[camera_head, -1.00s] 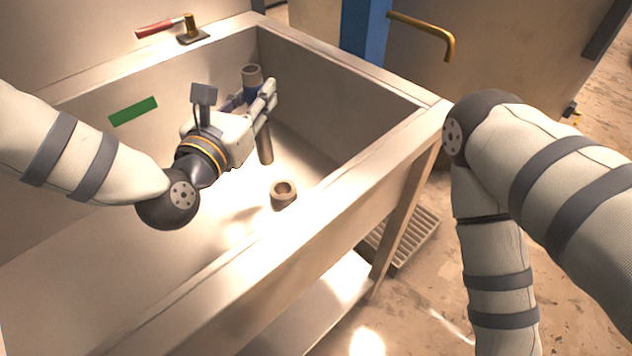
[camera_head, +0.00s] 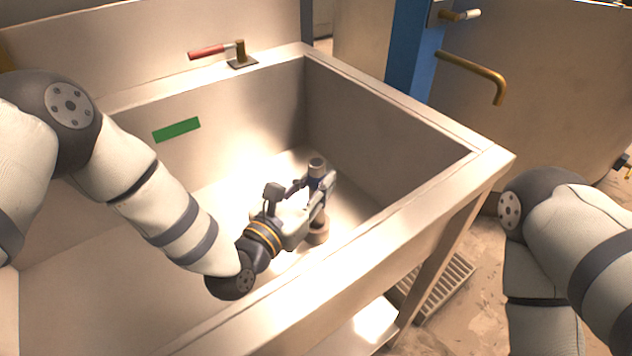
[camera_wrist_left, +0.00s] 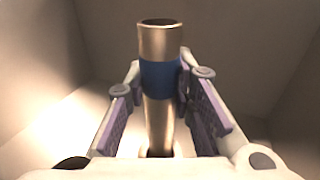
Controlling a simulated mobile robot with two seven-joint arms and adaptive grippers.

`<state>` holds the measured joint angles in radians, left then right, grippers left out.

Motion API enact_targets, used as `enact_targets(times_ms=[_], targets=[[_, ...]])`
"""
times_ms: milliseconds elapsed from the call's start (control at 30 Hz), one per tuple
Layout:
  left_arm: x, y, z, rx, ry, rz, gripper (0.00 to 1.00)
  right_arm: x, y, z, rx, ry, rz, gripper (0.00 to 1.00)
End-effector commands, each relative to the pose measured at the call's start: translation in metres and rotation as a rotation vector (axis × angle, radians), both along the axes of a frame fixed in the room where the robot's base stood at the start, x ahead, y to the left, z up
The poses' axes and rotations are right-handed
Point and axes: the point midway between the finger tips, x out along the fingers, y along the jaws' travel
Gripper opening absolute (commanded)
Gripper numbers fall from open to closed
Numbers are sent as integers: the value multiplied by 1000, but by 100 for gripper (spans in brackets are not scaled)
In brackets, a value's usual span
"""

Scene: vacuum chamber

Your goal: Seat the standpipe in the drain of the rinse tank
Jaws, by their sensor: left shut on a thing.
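The standpipe (camera_head: 317,164) is an upright metal tube with a blue band. My left gripper (camera_head: 316,188) is shut on it at about the band, low inside the rinse tank (camera_head: 410,150). In the left wrist view the standpipe (camera_wrist_left: 158,42) stands between the two purple-padded fingers, its open top above them. The drain (camera_head: 318,236), a short brown collar on the tank floor, shows just below the gripper. The pipe's lower end is at the collar, but the gripper partly hides the joint, and I cannot tell how deep it sits. My right gripper is out of view.
A red-handled lever (camera_head: 209,51) sits on the tank's back rim, and a green label (camera_head: 177,130) is on the inner wall. The near rim (camera_head: 330,265) runs close beside my left wrist. A brass spout (camera_head: 478,73) and blue post (camera_head: 408,50) stand beyond the tank.

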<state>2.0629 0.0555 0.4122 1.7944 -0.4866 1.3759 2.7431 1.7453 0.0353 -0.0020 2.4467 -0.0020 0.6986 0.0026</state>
Motion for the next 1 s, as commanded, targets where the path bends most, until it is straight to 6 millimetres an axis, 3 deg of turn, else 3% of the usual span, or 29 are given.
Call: enact_targets(times_ms=[67, 100, 200, 567, 1000], targets=[[0, 0, -4, -1, 3, 1, 0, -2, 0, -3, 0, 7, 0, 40], [0, 1, -5, 1, 3, 1, 25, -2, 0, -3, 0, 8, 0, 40], [0, 0, -4, 1, 1, 0, 43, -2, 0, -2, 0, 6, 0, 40], [-2, 1, 3, 1, -1, 0, 43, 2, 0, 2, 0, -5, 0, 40], [-89, 56, 5, 1, 4, 2, 43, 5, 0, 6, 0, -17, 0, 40]])
